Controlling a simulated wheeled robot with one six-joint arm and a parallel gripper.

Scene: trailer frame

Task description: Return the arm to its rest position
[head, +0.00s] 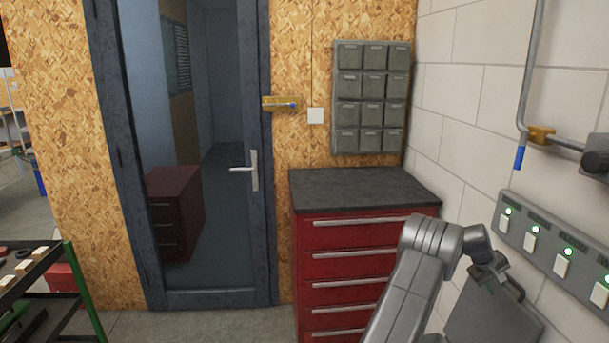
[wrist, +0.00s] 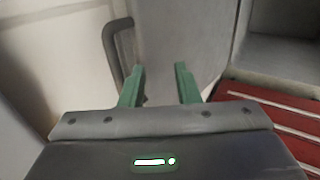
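My arm reaches up from the bottom of the head view, in front of the red drawer cabinet (head: 340,235) and near the white block wall. My gripper (head: 503,286) is at the right, beside a grey panel with a dark handle (head: 515,288). In the wrist view my gripper (wrist: 160,80) shows two green fingers standing apart with nothing between them. The dark curved handle (wrist: 116,45) is just left of the fingers, and the fingers do not enclose it. Whether the left finger touches the handle cannot be told.
A switch panel (head: 560,243) with green lights is on the right wall, above the gripper. A pipe with a yellow valve (head: 541,134) runs above it. A closed glazed door (head: 190,190) is at the centre left. A cart (head: 40,285) stands at the lower left.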

